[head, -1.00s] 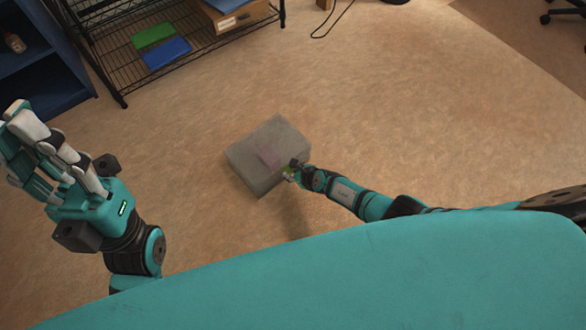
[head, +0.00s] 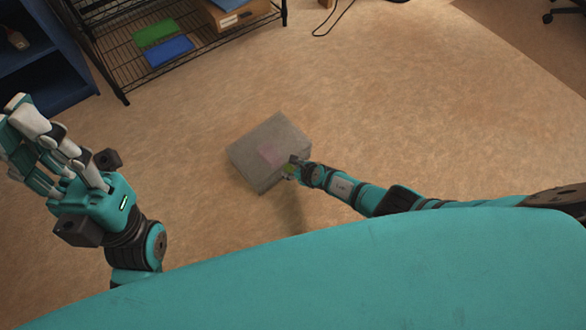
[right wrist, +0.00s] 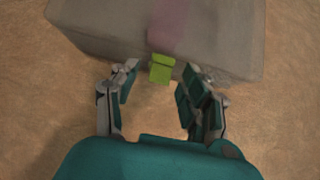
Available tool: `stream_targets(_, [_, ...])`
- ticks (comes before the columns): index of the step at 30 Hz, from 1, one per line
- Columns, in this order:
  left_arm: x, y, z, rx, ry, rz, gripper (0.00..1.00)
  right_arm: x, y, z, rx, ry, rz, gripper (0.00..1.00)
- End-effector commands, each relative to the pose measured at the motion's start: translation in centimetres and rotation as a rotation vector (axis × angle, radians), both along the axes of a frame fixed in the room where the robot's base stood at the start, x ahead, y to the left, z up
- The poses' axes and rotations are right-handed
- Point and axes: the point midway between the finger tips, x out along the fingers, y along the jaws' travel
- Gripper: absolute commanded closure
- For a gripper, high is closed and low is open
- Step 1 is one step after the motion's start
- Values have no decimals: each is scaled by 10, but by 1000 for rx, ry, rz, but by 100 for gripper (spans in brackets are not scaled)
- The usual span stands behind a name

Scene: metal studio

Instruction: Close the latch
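A grey box (head: 262,140) sits on the floor in the middle of the head view. A faint pinkish strip (right wrist: 166,28) runs down its face to a yellow-green latch (right wrist: 161,68) at the edge. In the right wrist view my right gripper (right wrist: 157,80) is open, its fingers spread to either side of the latch, which lies just beyond the gap. No contact with it is visible. In the head view the right gripper (head: 291,168) is at the box's right side. My left gripper (head: 38,140) is at the far left, open and empty, away from the box.
A black wire shelf (head: 195,35) with green and blue flat items and a cardboard box stands at the back. A blue shelf unit (head: 45,65) is at the upper left. The brown floor around the box is clear.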

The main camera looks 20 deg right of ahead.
Motion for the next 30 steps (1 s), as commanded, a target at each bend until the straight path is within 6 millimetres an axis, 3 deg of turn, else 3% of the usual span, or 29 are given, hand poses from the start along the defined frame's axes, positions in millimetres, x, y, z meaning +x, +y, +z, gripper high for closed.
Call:
stream_targets(20, [0, 0, 1, 0, -2, 1, 100, -8, -4, 8, -1, 0, 3, 54])
stream_targets(30, [0, 0, 1, 0, -2, 1, 100, -76, -34, 8, -1, 3, -1, 54])
